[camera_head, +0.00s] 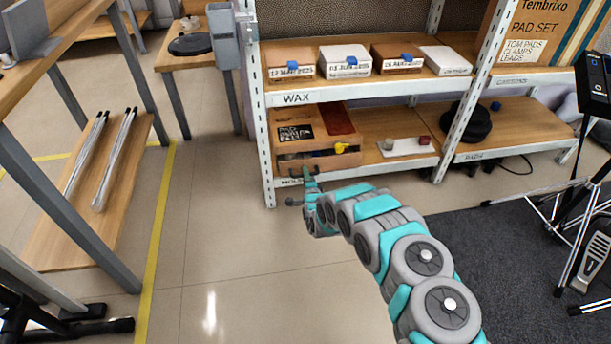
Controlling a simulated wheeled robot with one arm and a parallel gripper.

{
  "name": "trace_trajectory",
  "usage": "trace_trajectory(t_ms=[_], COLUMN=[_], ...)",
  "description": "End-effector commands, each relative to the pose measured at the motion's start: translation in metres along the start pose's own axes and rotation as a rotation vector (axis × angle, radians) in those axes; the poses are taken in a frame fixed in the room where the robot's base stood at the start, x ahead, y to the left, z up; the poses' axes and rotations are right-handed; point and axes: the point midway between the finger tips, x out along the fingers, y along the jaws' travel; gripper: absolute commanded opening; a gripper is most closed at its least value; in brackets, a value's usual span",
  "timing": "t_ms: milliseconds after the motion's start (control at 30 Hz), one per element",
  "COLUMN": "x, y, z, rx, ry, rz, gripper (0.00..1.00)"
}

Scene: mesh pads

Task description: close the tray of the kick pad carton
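The kick pad carton (289,117) is a brown cardboard box on the lower shelf at the left, with a black label and a dark red panel on top. Its tray (325,163) shows at the front, low down, and stands out a little from the carton. A yellow item (342,147) shows at the tray's right end. My gripper (297,187) is just in front of the tray's lower left part, with its two dark fingertips apart and nothing seen between them. Whether the upper fingertip touches the tray front cannot be told.
A white board with small blocks (405,147) lies right of the carton. The shelf upright (264,150) stands close on the left. Small boxes (344,61) line the upper shelf marked WAX. The floor (240,240) left of my arm is clear; a dark mat (500,260) lies right.

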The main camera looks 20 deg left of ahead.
Motion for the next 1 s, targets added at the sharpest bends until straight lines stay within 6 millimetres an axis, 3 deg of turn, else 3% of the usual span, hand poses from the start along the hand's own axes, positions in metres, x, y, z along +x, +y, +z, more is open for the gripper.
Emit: trace_trajectory(t_ms=[133, 400, 1000], x=[0.0, -0.0001, -0.0003], y=[-0.0004, -0.0004, 0.0004], z=[0.0, 0.0, 0.0], rx=[0.0, 0.0, 0.0], ry=[0.0, 0.0, 0.0], rz=[-0.001, -0.001, 0.0], gripper=[0.3, 0.0, 0.0])
